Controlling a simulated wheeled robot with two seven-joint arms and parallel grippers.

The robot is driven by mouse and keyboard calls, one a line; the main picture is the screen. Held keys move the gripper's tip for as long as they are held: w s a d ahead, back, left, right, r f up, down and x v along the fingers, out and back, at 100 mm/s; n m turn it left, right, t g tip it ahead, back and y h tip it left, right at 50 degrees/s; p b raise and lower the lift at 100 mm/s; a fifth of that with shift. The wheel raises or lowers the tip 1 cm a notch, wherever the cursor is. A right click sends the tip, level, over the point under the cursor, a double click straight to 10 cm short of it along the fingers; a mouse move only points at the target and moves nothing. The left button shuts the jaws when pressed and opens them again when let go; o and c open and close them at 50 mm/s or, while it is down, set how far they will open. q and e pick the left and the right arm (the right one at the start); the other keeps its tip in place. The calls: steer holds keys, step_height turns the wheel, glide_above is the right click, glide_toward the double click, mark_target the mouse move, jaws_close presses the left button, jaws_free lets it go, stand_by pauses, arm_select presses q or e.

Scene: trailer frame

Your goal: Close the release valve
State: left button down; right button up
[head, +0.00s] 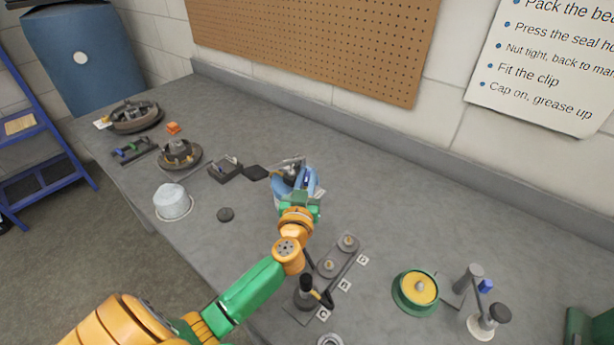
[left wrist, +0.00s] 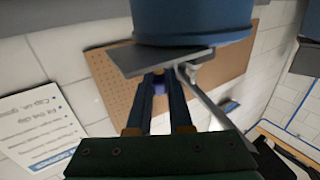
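My left gripper (head: 298,178) is over the middle of the bench, at a blue rounded body (head: 284,186) with grey metal parts on top. In the left wrist view a blue cylinder (left wrist: 195,18) with a grey plate (left wrist: 160,60) and a bent metal lever (left wrist: 205,98) is close to the fingers. I cannot tell which part is the release valve. My right gripper is not in view.
Hub-like assemblies (head: 180,154) and a clear dome (head: 172,202) are at the left. A plate with posts (head: 328,266), a green-rimmed yellow tin (head: 416,291) and a stand with a black knob (head: 488,320) are in front. The bench's right rear is clear.

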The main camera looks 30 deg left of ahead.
arm_select(q)
steer(key=shift+y, duration=0.3)
steer(key=shift+d+r+n+g+y+p, duration=0.1)
steer(key=shift+n+g+y+p, duration=0.7)
steer(key=shift+n+y, duration=0.25)
steer(key=shift+w+n+g+y, duration=0.1)
steer(key=shift+n+g+y, duration=0.8)
steer(key=shift+y, duration=0.25)
steer(key=shift+f+n+g+y+b, duration=0.2)
steer(key=shift+n+g+y+b, duration=0.1)
steer(key=shift+n+g+y, duration=0.15)
steer(key=n+g+y+b, duration=0.1)
steer(key=n+g+b, duration=0.1)
steer(key=g+b, duration=0.1)
steer(key=f+n+g+y+b, duration=0.1)
steer(key=n+g+y+b, duration=0.1)
steer(key=b, duration=0.3)
steer(key=shift+g, duration=0.55)
steer(key=n+g+b, duration=0.1)
steer(key=b, duration=0.1)
steer(key=g+b, duration=0.1)
steer(key=b, duration=0.1)
steer(key=n+g+y+b, duration=0.1)
steer(key=b, duration=0.2)
steer(key=shift+r+n+g, duration=0.25)
steer(key=shift+n+g, duration=0.05)
steer(key=shift+r+g+b, duration=0.3)
steer(key=shift+b, duration=0.5)
steer(key=shift+n, duration=0.3)
